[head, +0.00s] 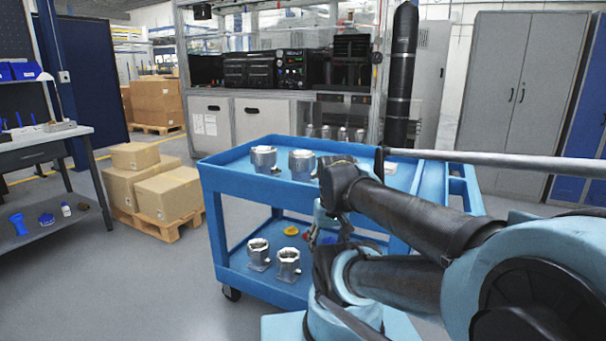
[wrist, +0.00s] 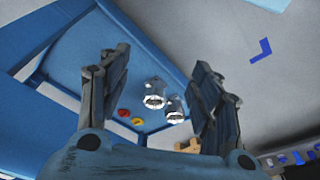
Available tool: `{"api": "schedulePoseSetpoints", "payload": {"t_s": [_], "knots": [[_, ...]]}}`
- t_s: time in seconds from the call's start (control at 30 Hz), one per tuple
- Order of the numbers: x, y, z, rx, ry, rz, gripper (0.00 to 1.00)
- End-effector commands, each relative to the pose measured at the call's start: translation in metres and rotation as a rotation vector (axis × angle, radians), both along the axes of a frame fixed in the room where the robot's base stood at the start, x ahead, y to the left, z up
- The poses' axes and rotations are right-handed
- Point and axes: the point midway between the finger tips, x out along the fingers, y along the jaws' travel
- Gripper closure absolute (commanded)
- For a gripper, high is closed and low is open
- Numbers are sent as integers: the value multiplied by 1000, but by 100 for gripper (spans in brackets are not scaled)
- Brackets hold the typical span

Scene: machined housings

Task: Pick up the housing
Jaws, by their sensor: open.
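Two silver machined housings stand upright on the lower shelf of the blue cart, a left one (head: 258,254) and a right one (head: 288,263). Two more, a left one (head: 263,159) and a right one (head: 301,162), stand on its top shelf. In the wrist view, my gripper (wrist: 160,72) is open, with nothing between its fingers. Two housings, one (wrist: 154,94) and another (wrist: 175,110), show beyond and between the fingers, apart from them.
The blue cart (head: 225,188) has raised rims and corner posts. A yellow part (head: 291,231) and a red part lie on its lower shelf. Cardboard boxes (head: 168,195) on a pallet stand left of it. A workbench (head: 40,150) is at far left. The floor in front is clear.

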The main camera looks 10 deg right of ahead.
Motion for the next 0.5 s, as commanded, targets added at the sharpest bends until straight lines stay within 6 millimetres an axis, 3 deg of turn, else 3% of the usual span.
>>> {"api": "schedulePoseSetpoints", "payload": {"t_s": [0.03,0.13,0.5], "knots": [[5,0,7,9,0,-25,21],[21,1,27,42,5,-113,0],[118,6,124,230,54,-659,0]]}}
